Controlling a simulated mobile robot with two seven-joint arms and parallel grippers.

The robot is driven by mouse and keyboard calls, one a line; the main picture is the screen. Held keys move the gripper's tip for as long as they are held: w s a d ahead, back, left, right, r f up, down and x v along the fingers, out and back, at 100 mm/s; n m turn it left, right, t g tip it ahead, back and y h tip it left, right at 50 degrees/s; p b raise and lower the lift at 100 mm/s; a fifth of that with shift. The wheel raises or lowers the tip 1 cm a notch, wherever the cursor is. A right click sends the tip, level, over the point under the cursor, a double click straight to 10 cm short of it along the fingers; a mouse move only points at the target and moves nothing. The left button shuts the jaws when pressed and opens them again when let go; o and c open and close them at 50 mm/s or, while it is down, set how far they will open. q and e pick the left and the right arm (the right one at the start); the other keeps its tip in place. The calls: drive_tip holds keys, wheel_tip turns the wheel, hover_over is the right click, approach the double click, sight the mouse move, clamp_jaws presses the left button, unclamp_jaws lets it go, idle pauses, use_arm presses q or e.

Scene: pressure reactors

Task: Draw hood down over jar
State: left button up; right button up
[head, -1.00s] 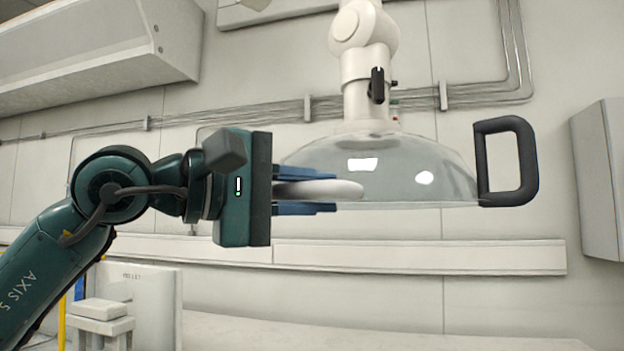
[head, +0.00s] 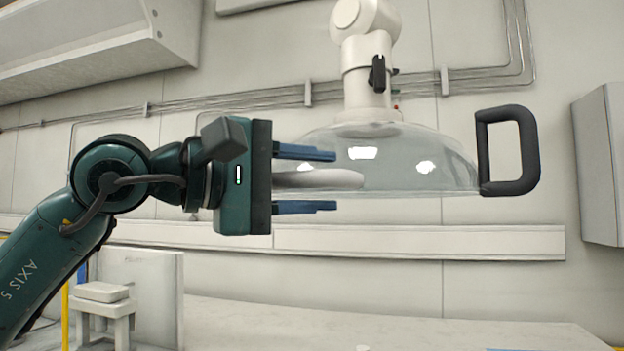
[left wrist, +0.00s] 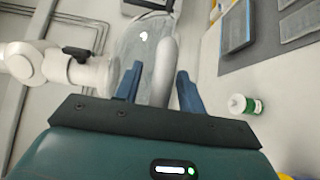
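The clear domed hood (head: 410,155) hangs from a white jointed arm. It has a thick pale bar at its left side and a black loop handle (head: 510,150) at its right. My left gripper (head: 305,180) is open at the hood's left side. Its blue fingers are above and below the pale bar, with gaps on both sides. The left wrist view shows the bar (left wrist: 167,72) between the spread fingers, apart from both. The jar (left wrist: 243,104), small and white with a green band, stands on the bench in the left wrist view. My right gripper is not in view.
A dark tray (left wrist: 235,25) and another dark panel lie on the bench beyond the jar. A blue-edged mat (head: 510,349) shows at the bottom right. A grey box (head: 600,170) is on the right wall. A white stand (head: 103,310) is at lower left.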

use_arm(q)
drive_tip(key=shift+a, duration=0.1)
drive_tip(key=v, duration=1.3)
drive_tip(key=shift+s, duration=0.1)
